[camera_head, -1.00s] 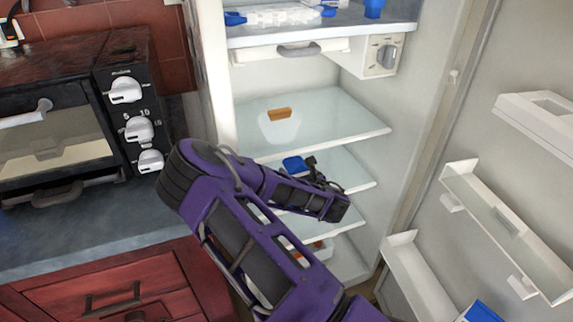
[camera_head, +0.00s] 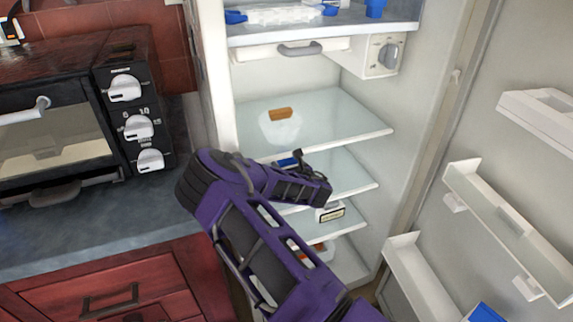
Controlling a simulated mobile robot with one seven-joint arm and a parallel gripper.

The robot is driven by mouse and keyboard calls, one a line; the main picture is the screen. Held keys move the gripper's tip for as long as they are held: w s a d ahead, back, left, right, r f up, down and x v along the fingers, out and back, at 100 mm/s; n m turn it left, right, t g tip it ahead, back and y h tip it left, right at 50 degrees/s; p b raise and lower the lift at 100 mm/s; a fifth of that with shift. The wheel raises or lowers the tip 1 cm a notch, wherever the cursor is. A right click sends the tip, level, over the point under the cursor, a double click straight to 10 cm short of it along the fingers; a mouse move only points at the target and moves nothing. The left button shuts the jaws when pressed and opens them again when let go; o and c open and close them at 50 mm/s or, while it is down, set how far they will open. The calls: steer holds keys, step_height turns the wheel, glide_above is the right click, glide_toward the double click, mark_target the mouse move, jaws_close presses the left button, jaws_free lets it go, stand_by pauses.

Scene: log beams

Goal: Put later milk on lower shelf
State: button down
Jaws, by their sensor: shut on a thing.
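My purple arm reaches into the open fridge, and its forearm crosses in front of the middle shelves. The fingers of my gripper are hidden behind the forearm, so what they hold does not show. A small blue thing (camera_head: 287,161) shows just above the forearm by the second glass shelf, mostly covered. A white thing with a dark-edged pale label (camera_head: 330,212) shows just below the forearm, near the lower shelf (camera_head: 343,225). I cannot tell whether either is the milk.
The fridge door (camera_head: 520,150) stands open at the right with bins. An oven (camera_head: 55,130) stands on the counter (camera_head: 90,220) at the left. The upper shelf has free room.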

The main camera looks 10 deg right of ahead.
jaws_free()
steer(key=shift+f, duration=0.1)
steer(key=shift+s, duration=0.15)
steer(key=p+v, duration=0.1)
steer(key=v, duration=1)
steer(key=shift+s+r, duration=0.25)
steer(key=shift+s, duration=0.1)
steer(key=shift+d, duration=0.15)
